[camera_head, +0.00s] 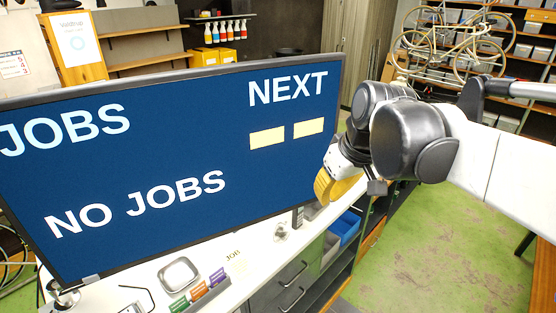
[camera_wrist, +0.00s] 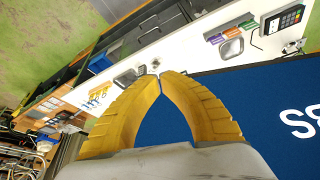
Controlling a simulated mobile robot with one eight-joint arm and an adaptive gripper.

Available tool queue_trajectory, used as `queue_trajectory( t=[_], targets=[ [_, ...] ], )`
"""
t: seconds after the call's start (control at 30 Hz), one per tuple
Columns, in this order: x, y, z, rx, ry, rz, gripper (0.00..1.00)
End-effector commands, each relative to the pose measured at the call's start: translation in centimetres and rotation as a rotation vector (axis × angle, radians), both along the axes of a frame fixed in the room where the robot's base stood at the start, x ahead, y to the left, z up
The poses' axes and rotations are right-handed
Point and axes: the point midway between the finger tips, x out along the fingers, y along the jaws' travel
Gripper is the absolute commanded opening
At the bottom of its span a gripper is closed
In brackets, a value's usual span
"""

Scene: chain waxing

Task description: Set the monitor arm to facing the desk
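The monitor (camera_head: 165,150) stands tilted at the left of the head view, its blue screen reading JOBS, NEXT and NO JOBS. Its lower left corner is near the desk's fittings. My gripper (camera_head: 325,186) is at the monitor's right edge, near the lower right corner. In the wrist view my gripper's yellow fingers (camera_wrist: 160,74) bow outward and their tips come together. Blue screen (camera_wrist: 265,110) shows between and to the right of the fingers. I cannot tell whether the tips touch the frame. The monitor's supporting arm is hidden behind the screen.
A card terminal (camera_wrist: 284,19) shows in the wrist view. Bicycles (camera_head: 455,40) hang behind. Green floor (camera_head: 430,250) is clear at right.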

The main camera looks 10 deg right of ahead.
Motion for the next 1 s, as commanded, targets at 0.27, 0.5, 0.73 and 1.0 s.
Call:
queue_trajectory(
  t=[0.27, 0.5, 0.73, 1.0],
  targets=[
    [0.2, 0.1, -0.4, 0.000, 0.000, 0.000, 0.00],
    [1.5, 0.5, -3.9, 0.000, 0.000, 0.001, 0.00],
    [3.3, 1.1, -8.5, 0.000, -0.001, 0.001, 0.00],
    [6.5, 2.1, -9.2, 0.000, 0.000, 0.001, 0.00]
  ],
)
